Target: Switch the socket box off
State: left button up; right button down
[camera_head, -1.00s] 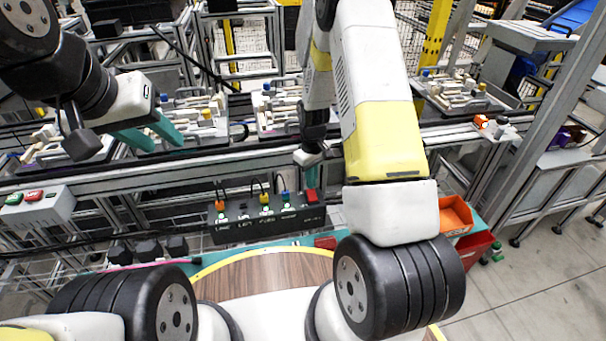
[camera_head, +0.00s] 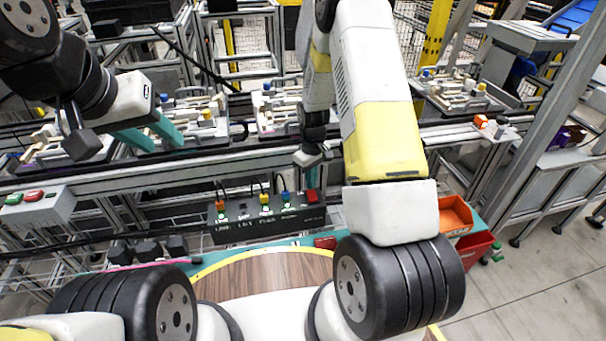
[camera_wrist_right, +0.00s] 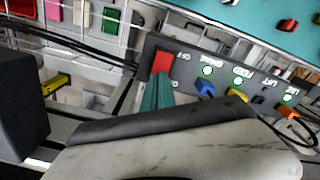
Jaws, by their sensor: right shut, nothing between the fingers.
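The dark socket box (camera_head: 268,230) hangs below the rail in the middle of the head view. It carries an orange plug (camera_head: 220,205), a yellow plug (camera_head: 264,198), a blue plug (camera_head: 286,197) and a red switch (camera_head: 312,197) at its right end. Green lights glow beside the plugs; one socket has no plug. In the right wrist view the red switch (camera_wrist_right: 162,62) shows by the OFF label. My right gripper (camera_head: 312,182) is shut and empty, its teal fingertips (camera_wrist_right: 157,80) right at the switch; contact cannot be told. My left gripper (camera_head: 166,146) is open and empty, far left.
A grey button box (camera_head: 38,208) with green and red buttons is at the left. Trays of parts line the conveyor behind. An orange bin (camera_head: 455,214) and a red bin (camera_head: 474,248) stand at the right. Black cables run left of the socket box.

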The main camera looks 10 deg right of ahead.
jog(key=shift+f, duration=1.05)
dwell(0.4)
jog(key=shift+r, duration=3.5)
jog(key=shift+r, duration=0.1)
notch_tip(320, 180, up, 12)
jog(key=m+t, duration=0.1)
jog(key=m, duration=0.1)
send_over(311, 192)
jog(key=s, duration=0.2)
jog(key=s+r+m+t+y, duration=0.1)
jog(key=s+r+t, duration=0.1)
jog(key=s+r, duration=0.6)
jog(key=s+a+r+m+t+y, duration=0.1)
jog(key=s+a+r+m+t, duration=0.1)
jog(key=s+r, duration=0.9)
jog(key=s+t, duration=0.1)
jog(key=s, duration=0.2)
jog(key=shift+r+m, duration=0.4)
